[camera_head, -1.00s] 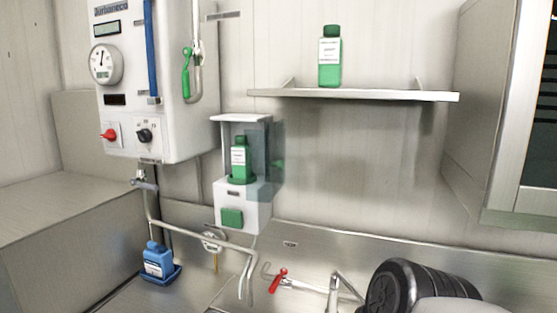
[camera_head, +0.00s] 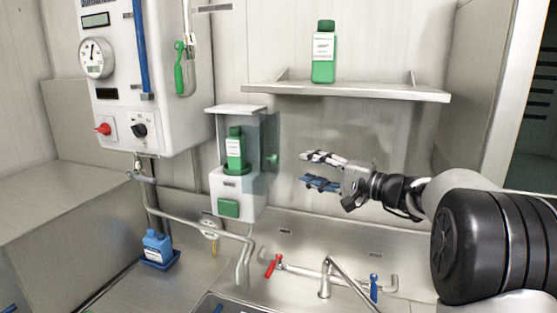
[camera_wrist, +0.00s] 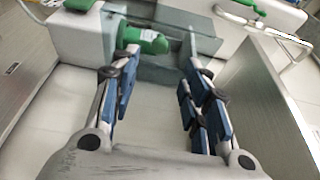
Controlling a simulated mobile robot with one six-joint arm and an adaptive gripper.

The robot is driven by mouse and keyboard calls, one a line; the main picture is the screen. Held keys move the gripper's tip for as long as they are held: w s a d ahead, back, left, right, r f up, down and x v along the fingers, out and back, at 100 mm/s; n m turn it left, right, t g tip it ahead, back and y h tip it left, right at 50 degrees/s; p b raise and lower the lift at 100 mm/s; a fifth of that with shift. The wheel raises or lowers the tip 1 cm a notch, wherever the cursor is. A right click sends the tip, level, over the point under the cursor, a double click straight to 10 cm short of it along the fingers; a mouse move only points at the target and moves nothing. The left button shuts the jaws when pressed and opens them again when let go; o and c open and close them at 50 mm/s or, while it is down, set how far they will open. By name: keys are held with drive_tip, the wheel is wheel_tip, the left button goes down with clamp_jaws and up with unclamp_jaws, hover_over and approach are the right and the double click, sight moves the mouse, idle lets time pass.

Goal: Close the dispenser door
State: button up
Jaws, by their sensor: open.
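The dispenser (camera_head: 232,190) is a white wall box with a green bottle (camera_head: 235,148) inside and a green front button (camera_head: 229,208). Its clear, greyish door (camera_head: 262,143) stands open at the right side, jutting out from the wall, with a green knob (camera_head: 273,160) on it. My gripper (camera_head: 304,168) is open and empty, right of the door and apart from it, its fingers pointing left. In the wrist view the door (camera_wrist: 200,28) and green parts of the dispenser show beyond the two spread fingers (camera_wrist: 158,75).
A shelf (camera_head: 345,90) with another green bottle (camera_head: 324,55) is above my gripper. A white control box (camera_head: 160,75) hangs at left. Below are a sink tap (camera_head: 325,280), pipes and a blue bottle (camera_head: 157,244).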

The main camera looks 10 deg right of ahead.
sight(277, 160)
drive_tip(key=x, duration=1)
drive_tip(key=shift+a+p, duration=0.15)
drive_tip(key=shift+p, duration=0.2)
drive_tip(key=shift+c, duration=0.4)
clamp_jaws()
